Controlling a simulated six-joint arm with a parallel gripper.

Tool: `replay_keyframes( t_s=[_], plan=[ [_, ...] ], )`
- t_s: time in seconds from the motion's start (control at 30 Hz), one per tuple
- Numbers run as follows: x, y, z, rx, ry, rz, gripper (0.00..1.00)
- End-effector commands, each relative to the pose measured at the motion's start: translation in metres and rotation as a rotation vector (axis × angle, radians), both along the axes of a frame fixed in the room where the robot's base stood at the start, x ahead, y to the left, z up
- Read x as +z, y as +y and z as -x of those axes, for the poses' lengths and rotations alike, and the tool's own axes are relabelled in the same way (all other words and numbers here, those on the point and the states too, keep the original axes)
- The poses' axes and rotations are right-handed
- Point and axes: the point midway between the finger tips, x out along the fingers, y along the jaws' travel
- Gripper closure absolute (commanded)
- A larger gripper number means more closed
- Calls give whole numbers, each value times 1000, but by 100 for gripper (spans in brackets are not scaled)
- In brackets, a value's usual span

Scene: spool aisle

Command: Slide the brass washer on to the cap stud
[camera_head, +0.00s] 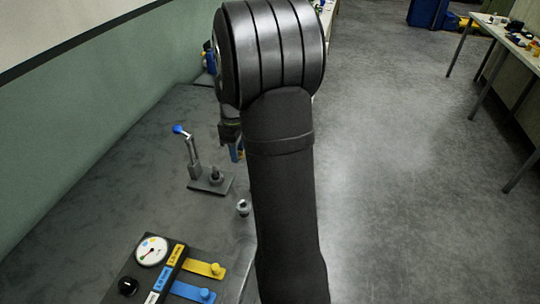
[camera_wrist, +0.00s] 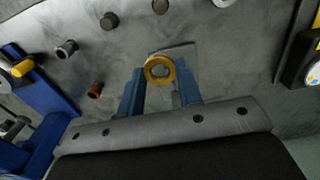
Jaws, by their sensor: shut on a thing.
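The brass washer (camera_wrist: 149,69) is held between the two blue fingers of my gripper (camera_wrist: 160,79) in the wrist view, its hole facing the camera. A grey round shape shows through the hole; I cannot tell whether the washer is around it or only in line with it. A grey plate (camera_wrist: 182,51) lies behind the washer. In the head view a short dark stud (camera_head: 215,174), which may be the cap stud, stands on a grey plate (camera_head: 222,188). My gripper (camera_head: 237,153) is just above and right of it, mostly hidden by my arm. The washer is not visible there.
A lever with a blue knob (camera_head: 179,129) stands upright beside the stud. A small metal fitting (camera_head: 243,208) is nearer the front. The table left of the lever is clear.

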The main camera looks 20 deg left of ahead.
Motion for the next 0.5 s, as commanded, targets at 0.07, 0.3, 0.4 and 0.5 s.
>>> replay_keyframes(
  t_s=[0.07, 0.3, 0.4, 0.5],
  plan=[
    [-4, 31, 4, 8, 1, 1, 89],
    [-10, 78, 12, 2, -2, 0, 89],
    [-10, 83, 13, -1, -2, -1, 89],
    [-10, 83, 13, -2, -2, -1, 89]
  ],
)
